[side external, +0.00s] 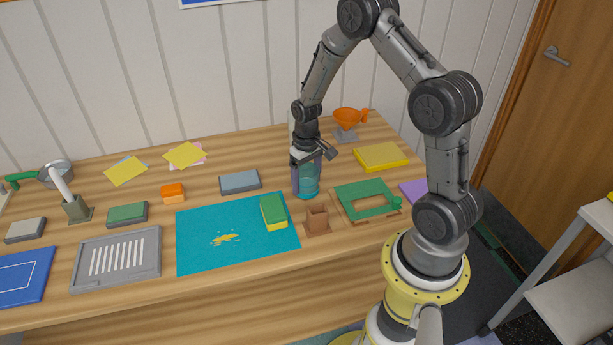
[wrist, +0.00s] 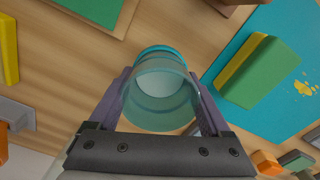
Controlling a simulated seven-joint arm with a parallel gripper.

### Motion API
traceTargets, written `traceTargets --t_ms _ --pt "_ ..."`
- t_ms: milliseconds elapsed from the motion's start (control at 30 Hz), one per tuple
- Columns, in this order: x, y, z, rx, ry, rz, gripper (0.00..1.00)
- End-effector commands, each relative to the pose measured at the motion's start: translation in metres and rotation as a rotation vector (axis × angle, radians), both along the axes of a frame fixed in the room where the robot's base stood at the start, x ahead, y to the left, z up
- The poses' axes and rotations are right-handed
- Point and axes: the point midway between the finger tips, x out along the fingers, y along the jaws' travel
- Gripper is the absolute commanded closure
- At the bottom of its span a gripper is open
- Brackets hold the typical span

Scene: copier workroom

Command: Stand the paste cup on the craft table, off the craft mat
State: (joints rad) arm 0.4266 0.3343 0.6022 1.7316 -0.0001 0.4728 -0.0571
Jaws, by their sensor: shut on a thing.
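The paste cup (side external: 308,188) is a teal, see-through cup, upright just right of the back right corner of the craft mat. My gripper (side external: 306,163) is shut on it from above, with a finger on each side. In the wrist view the cup (wrist: 160,112) sits between the purple-grey fingers, its round mouth facing the camera. The blue craft mat (side external: 200,252) lies left of the cup and bears a yellow smear (side external: 225,240). The cup is over bare wood of the craft table (side external: 262,318); I cannot tell whether its base touches.
A green-and-yellow sponge (side external: 273,212) lies on the mat's right part. A brown holder (side external: 317,221) and a green frame (side external: 366,200) stand in front and to the right. A grey-blue block (side external: 240,182) lies left of the cup. Bare wood surrounds the cup.

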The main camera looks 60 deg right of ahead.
Motion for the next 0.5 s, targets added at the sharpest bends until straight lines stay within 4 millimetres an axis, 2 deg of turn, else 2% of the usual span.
traceTargets --t_ms 200,500 --pt "-0.0002 0.0001 -0.0086 0.000 0.001 0.000 0.78" --pt "-0.0001 0.0000 -0.0090 0.000 0.000 0.000 0.78"
